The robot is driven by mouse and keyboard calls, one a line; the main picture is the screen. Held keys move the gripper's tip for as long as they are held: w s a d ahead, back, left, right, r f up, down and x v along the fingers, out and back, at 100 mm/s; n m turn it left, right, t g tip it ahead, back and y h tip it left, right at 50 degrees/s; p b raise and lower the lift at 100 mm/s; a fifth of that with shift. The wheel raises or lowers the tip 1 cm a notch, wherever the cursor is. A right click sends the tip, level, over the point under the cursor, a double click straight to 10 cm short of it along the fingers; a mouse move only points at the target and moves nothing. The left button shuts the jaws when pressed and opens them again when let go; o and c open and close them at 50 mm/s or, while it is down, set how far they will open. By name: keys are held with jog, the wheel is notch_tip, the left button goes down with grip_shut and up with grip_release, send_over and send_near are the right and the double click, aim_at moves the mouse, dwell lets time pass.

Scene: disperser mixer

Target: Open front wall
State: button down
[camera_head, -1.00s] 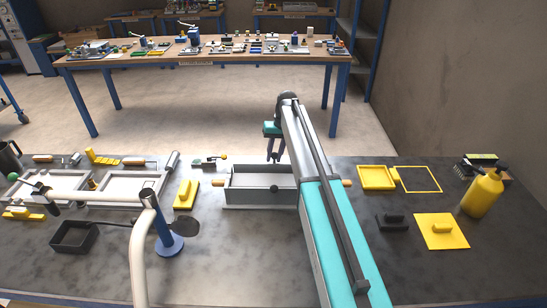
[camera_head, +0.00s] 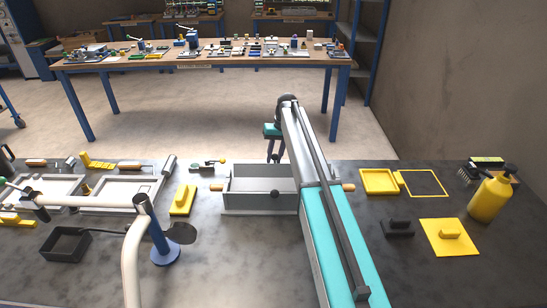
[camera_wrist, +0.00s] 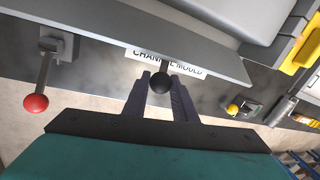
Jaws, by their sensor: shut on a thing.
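The grey channel mould (camera_head: 258,205) is an open box on the near bench. Its near side has a dark round knob (camera_head: 275,194). My gripper (camera_head: 273,159) is at the mould's far side, its fingers pointing down. In the wrist view, my gripper (camera_wrist: 162,95) is shut on a black ball knob (camera_wrist: 161,82), with a finger on each side. The knob stands in front of a long grey wall plate (camera_wrist: 120,38), near a white "CHANNEL MOULD" label (camera_wrist: 188,70) partly hidden by the knob and a finger. How far the plate is tilted, I cannot tell.
A red-ball lever (camera_wrist: 36,103) and a yellow-ball lever (camera_wrist: 233,109) flank the knob. A yellow float (camera_head: 182,199) lies left of the mould. A blue-based stand (camera_head: 165,250) and a yellow bottle (camera_head: 490,198) are on the bench. My arm hides the mould's right end.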

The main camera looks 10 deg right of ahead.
jog(key=shift+s+d+f, duration=0.1)
jog(key=shift+d+f, duration=0.05)
jog(key=shift+f, duration=0.1)
jog(key=c, duration=1.5)
grip_release()
jog(key=shift+o, duration=0.2)
jog(key=shift+r, duration=0.15)
jog(key=shift+r, duration=0.35)
notch_tip(320, 180, up, 13)
jog(key=d+b, duration=0.2)
jog(key=b, duration=0.1)
jog(key=shift+d+f, duration=0.15)
jog(key=shift+d, duration=0.1)
jog(key=shift+f, duration=0.1)
